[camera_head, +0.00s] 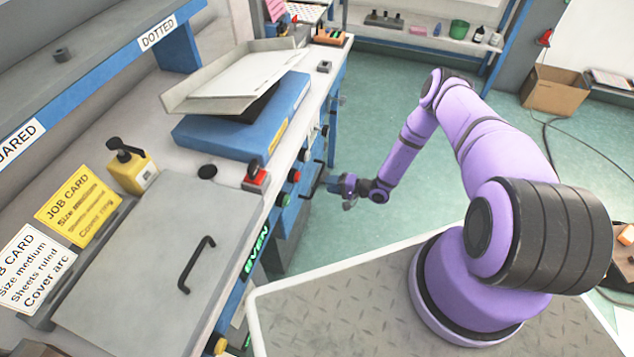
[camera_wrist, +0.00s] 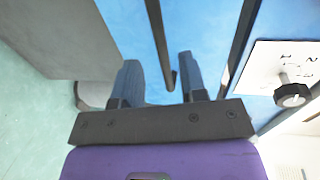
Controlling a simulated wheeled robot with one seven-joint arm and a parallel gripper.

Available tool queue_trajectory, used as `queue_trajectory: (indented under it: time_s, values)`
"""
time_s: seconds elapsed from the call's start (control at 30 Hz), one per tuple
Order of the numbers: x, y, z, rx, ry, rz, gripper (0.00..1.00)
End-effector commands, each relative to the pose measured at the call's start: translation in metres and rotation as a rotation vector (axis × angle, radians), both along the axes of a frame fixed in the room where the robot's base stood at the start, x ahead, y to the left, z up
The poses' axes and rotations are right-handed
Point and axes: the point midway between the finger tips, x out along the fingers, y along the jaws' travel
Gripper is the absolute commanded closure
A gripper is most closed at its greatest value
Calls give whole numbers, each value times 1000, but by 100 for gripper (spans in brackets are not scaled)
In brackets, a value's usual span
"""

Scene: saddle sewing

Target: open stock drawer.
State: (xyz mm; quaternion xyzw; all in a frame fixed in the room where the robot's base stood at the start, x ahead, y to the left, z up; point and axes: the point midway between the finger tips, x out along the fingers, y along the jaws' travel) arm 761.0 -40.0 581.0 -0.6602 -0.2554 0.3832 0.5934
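My gripper (camera_head: 338,184) reaches the front of the blue workbench, below its top, in the head view. In the wrist view my gripper (camera_wrist: 159,60) has its two grey fingers apart, facing a blue front panel (camera_wrist: 205,28). A dark bar (camera_wrist: 157,40), which looks like a handle, runs down the panel and ends between the fingers. I see a gap on each side of it. I cannot tell which drawer this is; no stock label is readable. In the head view the drawer fronts are seen edge-on and partly hidden by the bench top.
A white card with a black knob (camera_wrist: 291,94) is right of my gripper in the wrist view. Coloured buttons (camera_head: 294,175) line the bench's front edge. A grey lid with a black handle (camera_head: 197,264) lies nearer. Green floor (camera_head: 370,110) beyond my gripper is clear.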

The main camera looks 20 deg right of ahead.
Motion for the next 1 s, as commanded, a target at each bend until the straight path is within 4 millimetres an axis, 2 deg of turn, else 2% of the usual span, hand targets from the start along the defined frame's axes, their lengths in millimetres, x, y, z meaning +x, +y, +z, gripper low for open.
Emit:
queue_trajectory:
  time_s: [0.1,0.3,0.5,0.77,0.93,1.0]
  values:
    - [12,18,-4,1,-1,3,61]
    - [27,38,-10,1,0,2,61]
    - [34,47,-11,1,1,0,61]
    - [34,47,-11,1,0,0,61]
    - [34,47,-11,1,1,0,98]
    - [34,47,-11,1,1,0,100]
